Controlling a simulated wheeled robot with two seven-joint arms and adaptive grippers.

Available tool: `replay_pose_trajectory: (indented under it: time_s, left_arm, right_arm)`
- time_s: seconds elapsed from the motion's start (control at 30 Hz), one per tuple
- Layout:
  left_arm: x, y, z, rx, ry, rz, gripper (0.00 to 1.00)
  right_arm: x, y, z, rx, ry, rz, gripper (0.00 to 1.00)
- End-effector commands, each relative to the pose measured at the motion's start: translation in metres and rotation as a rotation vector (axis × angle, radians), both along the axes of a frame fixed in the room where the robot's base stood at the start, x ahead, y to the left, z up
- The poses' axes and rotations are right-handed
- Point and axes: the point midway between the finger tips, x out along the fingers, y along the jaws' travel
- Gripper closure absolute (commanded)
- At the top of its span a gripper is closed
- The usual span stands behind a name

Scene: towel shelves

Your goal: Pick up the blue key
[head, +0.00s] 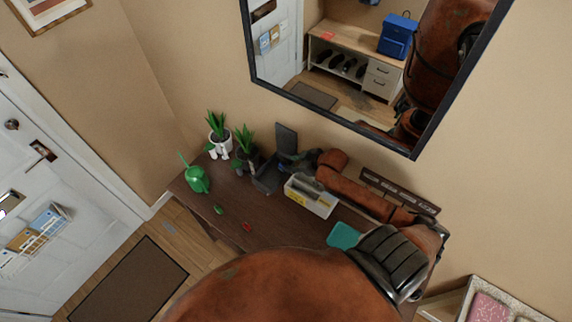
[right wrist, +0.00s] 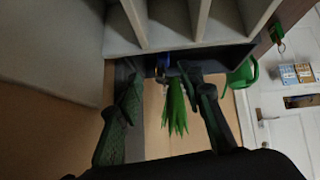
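The blue key shows as a small blue piece (right wrist: 163,62) in the right wrist view, beside the grey organizer and near the leaves of a plant. It lies between and beyond the fingers of my right gripper (right wrist: 168,100) and is partly hidden, so its shape is unclear. In the head view my right gripper (head: 276,160) is over the back of the dark table, between the potted plants and the organizer box. Its fingers are spread apart with nothing seen held. My left gripper is out of view.
On the dark table (head: 285,222) are two potted plants (head: 220,143), a green watering can (head: 196,179), a green key (head: 218,210), a red key (head: 247,227), a pale organizer box (head: 318,207) and a teal item (head: 343,235). A mirror (head: 330,110) hangs above.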

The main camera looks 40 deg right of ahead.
Motion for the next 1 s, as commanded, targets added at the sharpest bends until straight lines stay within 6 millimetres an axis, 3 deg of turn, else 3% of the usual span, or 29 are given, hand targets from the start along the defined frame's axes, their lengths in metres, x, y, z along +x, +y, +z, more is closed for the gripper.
replay_pose_trajectory:
  time_s: [0.23,0.57,1.0]
  left_arm:
    - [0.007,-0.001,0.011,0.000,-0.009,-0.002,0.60]
    - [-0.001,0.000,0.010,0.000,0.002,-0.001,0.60]
    - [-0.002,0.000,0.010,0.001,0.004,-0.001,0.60]
  right_arm:
    - [0.026,0.009,-0.023,0.002,-0.001,0.000,0.65]
    - [0.031,0.010,-0.031,-0.001,0.000,0.002,0.65]
    - [0.030,0.009,-0.030,0.000,0.000,0.001,0.94]
